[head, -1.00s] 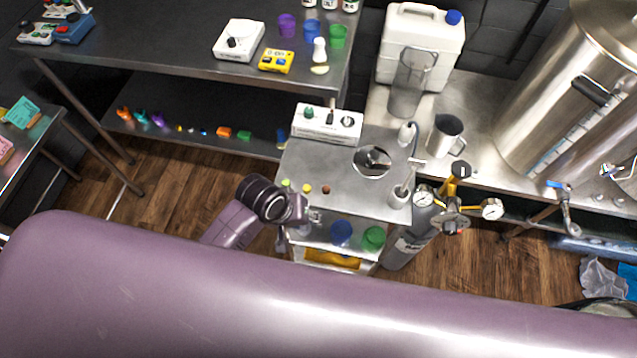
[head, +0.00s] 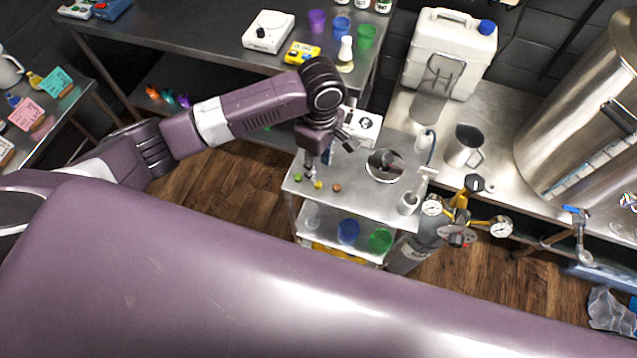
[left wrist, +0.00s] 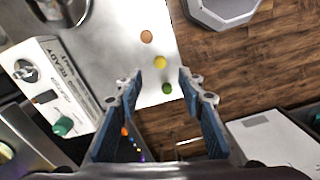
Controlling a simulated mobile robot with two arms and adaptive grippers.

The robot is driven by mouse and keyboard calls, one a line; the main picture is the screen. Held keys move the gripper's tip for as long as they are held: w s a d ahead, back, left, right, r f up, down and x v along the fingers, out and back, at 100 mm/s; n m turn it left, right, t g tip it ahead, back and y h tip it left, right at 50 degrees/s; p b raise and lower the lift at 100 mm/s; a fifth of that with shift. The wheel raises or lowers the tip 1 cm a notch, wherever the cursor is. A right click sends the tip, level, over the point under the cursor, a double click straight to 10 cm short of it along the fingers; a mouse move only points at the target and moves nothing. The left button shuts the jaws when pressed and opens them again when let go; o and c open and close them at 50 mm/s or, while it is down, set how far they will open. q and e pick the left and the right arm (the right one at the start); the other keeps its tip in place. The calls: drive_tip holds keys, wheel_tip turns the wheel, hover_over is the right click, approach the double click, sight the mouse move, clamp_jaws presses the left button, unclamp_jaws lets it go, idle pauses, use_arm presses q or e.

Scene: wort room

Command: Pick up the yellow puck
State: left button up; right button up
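The yellow puck (head: 318,185) is a small disc on the top of a steel cart (head: 375,208), near its left front edge. It lies between a green puck (head: 298,177) and an orange-brown puck (head: 337,187). My left gripper (head: 329,158) is above the cart, pointing down with its fingers apart and empty. In the left wrist view the yellow puck (left wrist: 160,62) shows just beyond the open fingertips (left wrist: 160,84), roughly centred between them. The green puck (left wrist: 167,88) appears between the fingertips, and the orange-brown one (left wrist: 147,36) farther up. My right gripper is not in view.
A white control box (head: 363,126) stands at the cart's back, partly hidden by my arm; it also shows in the left wrist view (left wrist: 50,82). A gas cylinder (head: 415,252) stands right of the cart.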

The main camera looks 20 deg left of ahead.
sight(318, 184)
use_arm(q)
wheel_tip(318, 184, down, 6)
drive_tip(key=shift+s+f+p, duration=0.1)
drive_tip(key=shift+p, duration=0.8)
drive_tip(key=shift+f, duration=0.7)
drive_tip(key=shift+c, duration=0.6)
drive_tip(key=c, duration=0.7)
drive_tip(key=shift+o, duration=0.2)
